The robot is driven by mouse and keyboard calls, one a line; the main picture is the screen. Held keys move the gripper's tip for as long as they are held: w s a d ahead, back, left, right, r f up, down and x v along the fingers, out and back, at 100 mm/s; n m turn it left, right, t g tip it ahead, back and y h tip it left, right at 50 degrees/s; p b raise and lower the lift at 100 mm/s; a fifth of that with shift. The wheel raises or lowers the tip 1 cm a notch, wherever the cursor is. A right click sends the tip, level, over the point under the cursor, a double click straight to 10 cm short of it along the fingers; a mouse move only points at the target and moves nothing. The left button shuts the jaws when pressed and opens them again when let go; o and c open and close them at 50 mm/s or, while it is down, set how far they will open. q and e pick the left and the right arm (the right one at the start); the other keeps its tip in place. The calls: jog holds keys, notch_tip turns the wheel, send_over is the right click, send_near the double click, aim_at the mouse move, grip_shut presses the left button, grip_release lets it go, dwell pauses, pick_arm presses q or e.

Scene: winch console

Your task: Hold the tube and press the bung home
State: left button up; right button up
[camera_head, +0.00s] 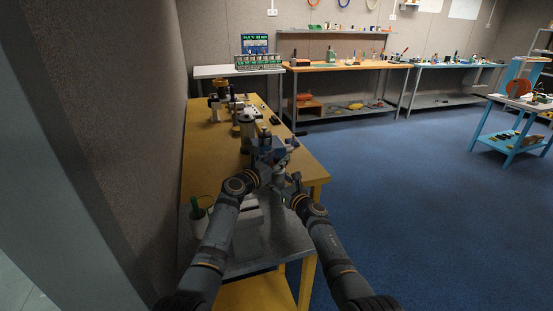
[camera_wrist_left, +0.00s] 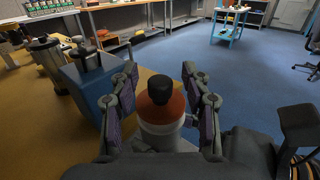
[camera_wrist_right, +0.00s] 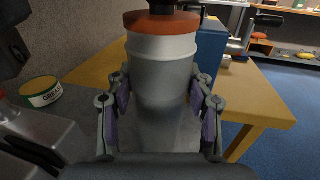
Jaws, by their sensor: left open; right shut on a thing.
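The tube (camera_wrist_right: 162,108) is a grey upright cylinder with a white band near its top, seen large in the right wrist view. An orange-brown bung (camera_wrist_right: 160,22) with a black knob sits at its top; how deep it goes cannot be told. My right gripper (camera_wrist_right: 160,90) is shut on the tube's sides. In the left wrist view the bung (camera_wrist_left: 162,108) and its black knob (camera_wrist_left: 161,88) are between the spread fingers of my left gripper (camera_wrist_left: 159,78). That gripper is open; contact with the bung cannot be made out. In the head view both grippers largely hide the tube.
A blue box-shaped unit (camera_wrist_left: 88,84) stands close to the tube. A labelled tin (camera_wrist_right: 41,91) stands at the left in the right wrist view. A cup (camera_head: 198,218) with a green-handled item stands at the bench's near left. Several devices line the yellow bench (camera_head: 204,153) behind.

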pick_arm(q)
jog(key=v, duration=1.2)
pick_arm(e)
jog(key=o, duration=1.6)
